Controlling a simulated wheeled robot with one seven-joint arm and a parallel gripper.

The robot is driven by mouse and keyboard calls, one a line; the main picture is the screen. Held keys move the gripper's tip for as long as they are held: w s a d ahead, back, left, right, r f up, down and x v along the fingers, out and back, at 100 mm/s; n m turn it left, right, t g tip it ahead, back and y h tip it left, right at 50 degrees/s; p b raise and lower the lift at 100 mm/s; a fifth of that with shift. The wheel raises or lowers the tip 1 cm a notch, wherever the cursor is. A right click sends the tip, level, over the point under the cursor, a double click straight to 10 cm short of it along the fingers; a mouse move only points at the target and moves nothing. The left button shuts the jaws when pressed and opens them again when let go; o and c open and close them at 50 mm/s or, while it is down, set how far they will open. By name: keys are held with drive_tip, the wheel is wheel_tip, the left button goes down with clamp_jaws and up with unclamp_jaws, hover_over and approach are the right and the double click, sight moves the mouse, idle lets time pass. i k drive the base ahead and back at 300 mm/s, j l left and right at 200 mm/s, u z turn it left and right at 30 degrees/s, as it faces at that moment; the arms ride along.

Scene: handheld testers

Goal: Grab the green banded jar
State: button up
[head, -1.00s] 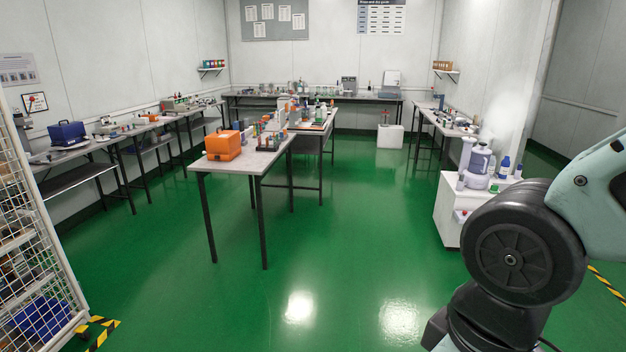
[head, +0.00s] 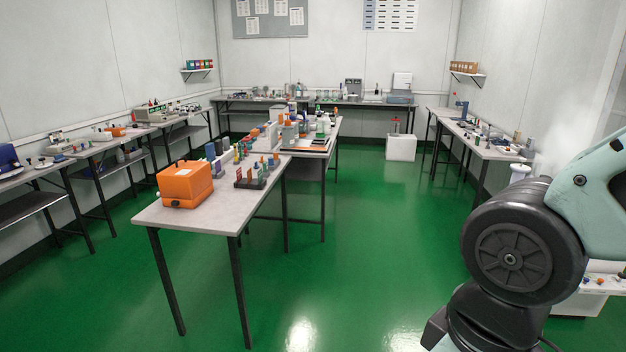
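I cannot single out a green banded jar; the bottles and jars in view are too small to tell bands. Small bottles, some with green parts, stand on the far end of the middle benches (head: 210,207) and along the back bench (head: 232,100). My gripper is not in view; only part of my own arm shows at the right.
Benches line the left wall and the right wall (head: 497,152). A white bin (head: 401,148) stands at the back. Green floor is clear right of the middle benches.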

sight(320, 130)
drive_tip(key=i, duration=4.05)
drive_tip(key=i+u, duration=0.15)
drive_tip(key=i, duration=0.35)
drive_tip(key=i+l+u, duration=0.1)
drive_tip(key=i, duration=0.4)
